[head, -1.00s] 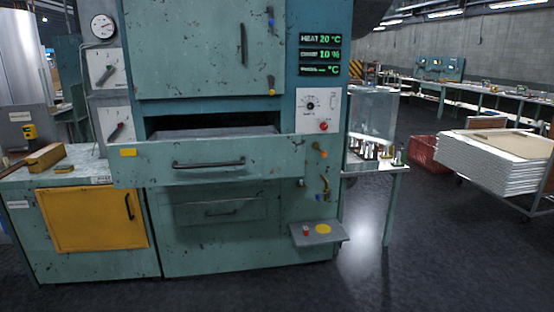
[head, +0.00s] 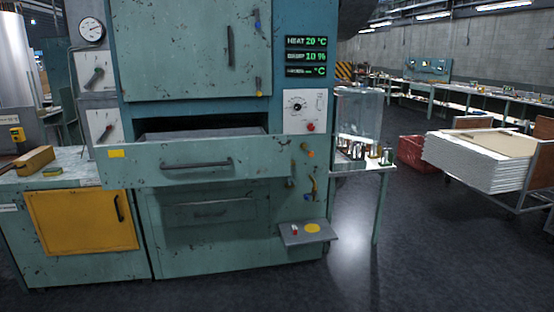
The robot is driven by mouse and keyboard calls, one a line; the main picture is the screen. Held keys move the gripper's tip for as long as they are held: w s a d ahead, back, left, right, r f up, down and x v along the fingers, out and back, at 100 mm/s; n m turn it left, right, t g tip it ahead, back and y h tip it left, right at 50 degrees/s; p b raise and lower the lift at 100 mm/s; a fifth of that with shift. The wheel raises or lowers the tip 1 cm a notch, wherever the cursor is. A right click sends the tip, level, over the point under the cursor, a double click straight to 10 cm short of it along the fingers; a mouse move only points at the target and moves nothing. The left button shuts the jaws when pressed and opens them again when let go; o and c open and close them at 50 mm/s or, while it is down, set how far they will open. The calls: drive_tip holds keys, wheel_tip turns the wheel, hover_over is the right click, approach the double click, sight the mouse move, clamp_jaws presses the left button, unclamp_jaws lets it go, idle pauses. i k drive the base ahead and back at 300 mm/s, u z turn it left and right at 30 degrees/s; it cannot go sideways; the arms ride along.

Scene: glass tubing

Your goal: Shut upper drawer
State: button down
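The upper drawer (head: 240,170) of the teal cabinet (head: 270,210) is pulled out. Its front panel has a dark bar handle (head: 196,164) and a yellow label at the left. Behind the panel a dark opening and a grey surface inside the drawer show. The lower drawer (head: 210,212) below it looks shut, its handle in the upper drawer's shadow. My gripper is not in the head view.
A yellow-doored cabinet (head: 80,220) with a worktop stands left. A small grey shelf (head: 308,233) juts from the cabinet's lower right. A side table (head: 362,168) and a loaded cart (head: 480,165) stand right. The dark floor in front is clear.

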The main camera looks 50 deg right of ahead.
sight(199, 156)
drive_tip(key=z, duration=0.05)
drive_tip(key=i, duration=1)
drive_tip(key=u, duration=0.05)
